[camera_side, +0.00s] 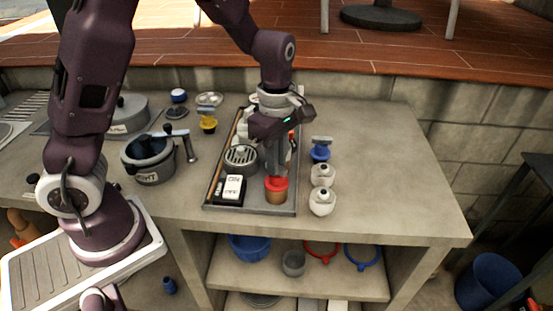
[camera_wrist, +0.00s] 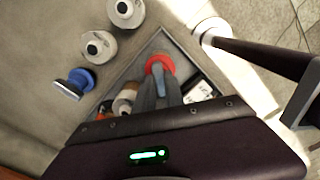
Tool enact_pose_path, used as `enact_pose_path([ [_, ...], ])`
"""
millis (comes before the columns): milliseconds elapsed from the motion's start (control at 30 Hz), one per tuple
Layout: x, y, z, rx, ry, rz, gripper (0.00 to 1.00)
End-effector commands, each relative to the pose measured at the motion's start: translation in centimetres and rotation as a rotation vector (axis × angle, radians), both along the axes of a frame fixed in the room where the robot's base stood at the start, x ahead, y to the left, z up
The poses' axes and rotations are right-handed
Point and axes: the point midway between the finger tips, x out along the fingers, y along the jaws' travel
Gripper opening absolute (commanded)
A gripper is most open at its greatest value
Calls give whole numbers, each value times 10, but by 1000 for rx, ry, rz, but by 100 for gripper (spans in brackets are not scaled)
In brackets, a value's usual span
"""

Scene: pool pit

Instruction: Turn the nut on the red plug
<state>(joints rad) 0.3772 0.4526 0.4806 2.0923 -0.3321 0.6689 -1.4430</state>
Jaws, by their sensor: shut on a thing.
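The red plug (camera_side: 277,196) stands upright at the front right of the grey tray (camera_side: 222,208), with a red top and a brownish-gold body. Its red rim also shows in the wrist view (camera_wrist: 151,66). My gripper (camera_side: 275,178) points down onto the plug's top from above. In the wrist view my gripper's fingertips (camera_wrist: 160,70) are close together over the middle of the red top, shut on the nut there. The nut itself is mostly hidden by the fingers.
A white-and-black box (camera_side: 232,188) and a round grilled grey part (camera_side: 240,158) lie left of the plug in the tray. Two white fittings (camera_side: 322,202) and a blue one (camera_side: 320,150) stand right of the tray. The counter further right is clear.

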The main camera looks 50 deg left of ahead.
Motion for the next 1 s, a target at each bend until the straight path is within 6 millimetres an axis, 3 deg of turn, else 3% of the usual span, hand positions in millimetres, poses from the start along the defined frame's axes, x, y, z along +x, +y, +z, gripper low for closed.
enact_pose_path([
  [500,0,0,0,1,1,399,0],
  [1000,0,0,0,1,1,533,0],
])
